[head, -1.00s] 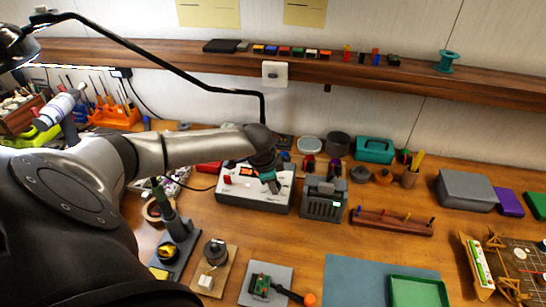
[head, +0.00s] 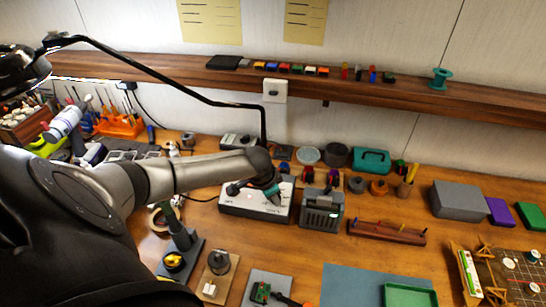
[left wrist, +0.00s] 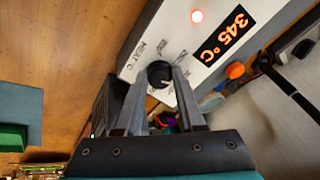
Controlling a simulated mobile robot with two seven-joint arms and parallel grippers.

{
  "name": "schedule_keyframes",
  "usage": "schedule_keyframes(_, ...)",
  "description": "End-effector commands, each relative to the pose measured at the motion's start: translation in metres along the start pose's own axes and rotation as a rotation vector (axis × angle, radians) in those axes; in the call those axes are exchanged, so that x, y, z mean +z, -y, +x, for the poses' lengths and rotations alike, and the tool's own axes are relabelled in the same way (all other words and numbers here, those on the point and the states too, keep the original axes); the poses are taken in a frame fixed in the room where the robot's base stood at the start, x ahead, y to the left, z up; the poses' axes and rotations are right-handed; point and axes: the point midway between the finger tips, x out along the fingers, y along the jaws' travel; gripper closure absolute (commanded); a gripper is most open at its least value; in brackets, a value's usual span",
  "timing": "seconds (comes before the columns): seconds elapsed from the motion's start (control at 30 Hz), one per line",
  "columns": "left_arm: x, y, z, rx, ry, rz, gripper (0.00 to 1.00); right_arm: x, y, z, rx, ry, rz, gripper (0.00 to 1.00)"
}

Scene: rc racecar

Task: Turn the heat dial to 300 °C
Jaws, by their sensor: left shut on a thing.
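The heat dial (left wrist: 159,74) is a small black round knob on the white panel of the control box, beside the printed "HEAT °C" label and blurred scale numbers. The orange display (left wrist: 227,35) reads 345 °C. My left gripper (left wrist: 160,82) has its two fingers on either side of the dial, shut on it. In the head view the white and grey control box (head: 240,208) stands at the back middle of the bench, with my left gripper (head: 274,196) over its right part, hiding the dial there. My right gripper is not in view.
A red lamp (left wrist: 197,16) glows beside the display. A dark grey vented block (head: 321,213) stands close to the right of the box. A wooden rack (head: 387,231) lies further right. Small boards and a blue mat (head: 345,290) lie in front.

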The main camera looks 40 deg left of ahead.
Motion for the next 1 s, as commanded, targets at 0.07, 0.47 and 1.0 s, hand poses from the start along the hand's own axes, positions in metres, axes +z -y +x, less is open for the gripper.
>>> schedule_keyframes(0.07,0.001,-0.001,0.001,0.002,0.001,0.001,1.0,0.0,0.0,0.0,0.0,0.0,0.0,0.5)
schedule_keyframes(0.47,0.0,-0.001,0.0,0.001,0.0,0.002,0.32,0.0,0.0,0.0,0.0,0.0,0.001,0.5)
schedule_keyframes(1.0,0.0,0.001,-0.035,0.0,0.0,0.004,0.32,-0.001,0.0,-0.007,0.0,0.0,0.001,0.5)
